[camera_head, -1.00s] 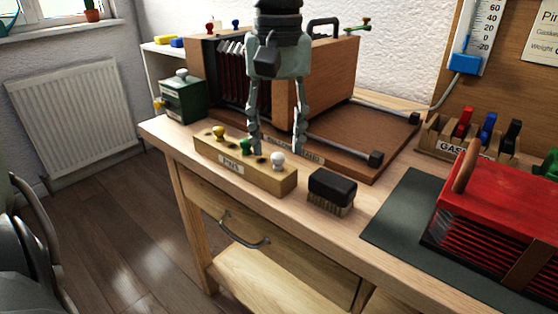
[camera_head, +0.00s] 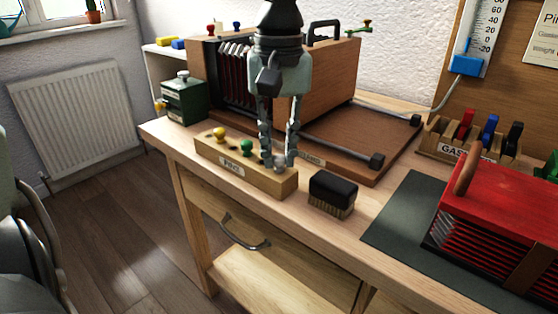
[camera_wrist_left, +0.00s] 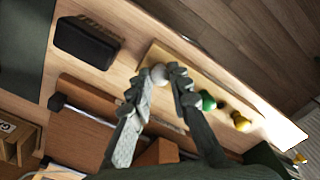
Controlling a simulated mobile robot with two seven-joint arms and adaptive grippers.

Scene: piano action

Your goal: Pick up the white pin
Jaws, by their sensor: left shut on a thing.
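The wooden pin block (camera_head: 279,186), labelled PINS, stands near the front edge of the bench. My left gripper (camera_head: 279,163) points down at its right end, fingertips low at the block. It is shut on the white pin, whose rounded head (camera_wrist_left: 159,73) shows between the fingertips in the left wrist view (camera_wrist_left: 165,76). In the head view the fingers mostly hide that pin. A green pin (camera_head: 246,146) and a yellow pin (camera_head: 219,134) stand in the block to the left. My right gripper is not in view.
A black brush (camera_head: 333,192) lies just right of the block. Behind stands a wooden bellows case (camera_head: 330,75) on a brown board with a metal bar. A green box (camera_head: 184,100) is at the left, a red bellows (camera_head: 500,205) on a dark mat (camera_head: 400,215) at the right.

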